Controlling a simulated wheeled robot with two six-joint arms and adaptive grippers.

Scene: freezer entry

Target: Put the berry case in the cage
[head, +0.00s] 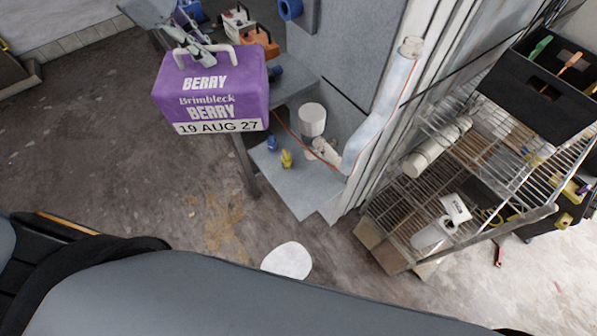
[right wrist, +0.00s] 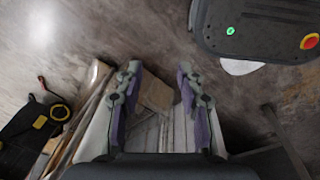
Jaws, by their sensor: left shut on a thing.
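The berry case (head: 212,92) is a purple box with a white handle and the lettering "BERRY Brimbleck BERRY" above a white strip reading "19 AUG 27". It hangs in the air at the upper left of the head view. My left gripper (head: 201,57) is shut on its white handle, above the box. My right gripper (right wrist: 159,70) shows in the right wrist view with its two purple-padded fingers wide apart and nothing between them. I cannot make out a cage for certain in either view.
A wire shelf rack (head: 400,225) stands at the right with white containers and a black tool bin (head: 540,85) on top. A white round patch (head: 287,261) lies on the floor. Floor at the left is clear.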

